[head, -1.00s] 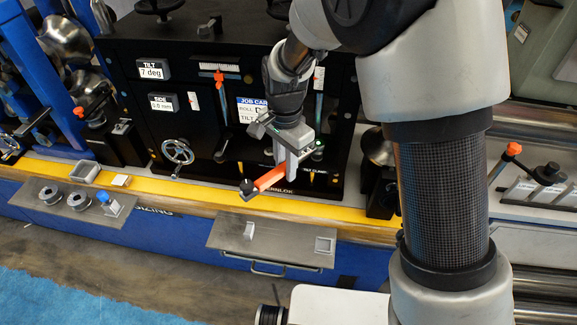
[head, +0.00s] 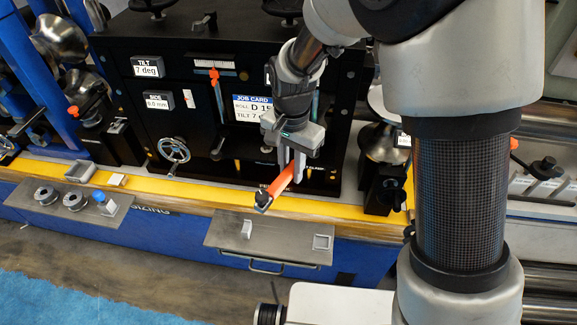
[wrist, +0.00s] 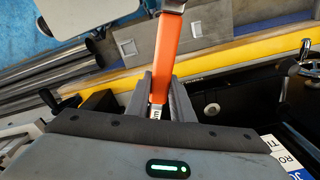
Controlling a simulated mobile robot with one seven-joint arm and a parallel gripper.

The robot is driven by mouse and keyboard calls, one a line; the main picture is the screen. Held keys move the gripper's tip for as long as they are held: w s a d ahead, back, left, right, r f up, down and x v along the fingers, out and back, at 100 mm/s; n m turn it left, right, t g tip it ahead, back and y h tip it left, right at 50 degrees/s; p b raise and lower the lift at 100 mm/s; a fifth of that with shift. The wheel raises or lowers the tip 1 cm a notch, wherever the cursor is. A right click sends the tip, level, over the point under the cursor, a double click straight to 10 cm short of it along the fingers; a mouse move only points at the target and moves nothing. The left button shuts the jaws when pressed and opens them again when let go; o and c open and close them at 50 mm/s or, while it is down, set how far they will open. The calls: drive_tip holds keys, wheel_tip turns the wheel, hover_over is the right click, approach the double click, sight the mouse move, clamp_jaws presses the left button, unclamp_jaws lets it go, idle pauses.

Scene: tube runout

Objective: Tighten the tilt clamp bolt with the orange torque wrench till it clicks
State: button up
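My gripper (head: 291,168) is shut on the orange torque wrench (head: 279,184), in front of the black machine's lower front and above the yellow bench edge. In the head view the wrench slants down and left to a dark end (head: 263,200). In the wrist view the orange handle (wrist: 165,45) runs up from between the two grey fingers (wrist: 161,95). The TILT label (head: 148,67) reads 7 deg on the machine front. A scale with an orange pointer (head: 214,75) is to its right. I cannot tell which part is the tilt clamp bolt.
A JOB CARD (head: 252,108) is partly behind my arm. A handwheel (head: 174,151) sticks out at the machine's lower left. A grey shelf (head: 225,235) with small blocks hangs below the bench edge. Another shelf (head: 35,205) holds metal rings at left.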

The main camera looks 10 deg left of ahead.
clamp_jaws()
drive_tip(key=shift+w+r, duration=0.1)
drive_tip(key=shift+r, duration=0.2)
drive_tip(key=shift+r+p, duration=0.15)
drive_tip(key=shift+p, duration=0.15)
idle(0.3)
drive_tip(key=shift+d, duration=0.15)
idle(0.3)
drive_tip(key=shift+s+d+n, duration=0.25)
drive_tip(key=shift+d+n, duration=0.1)
drive_tip(key=shift+n, duration=0.05)
drive_tip(key=shift+a+r, duration=0.1)
drive_tip(key=shift+r, duration=0.25)
idle(0.4)
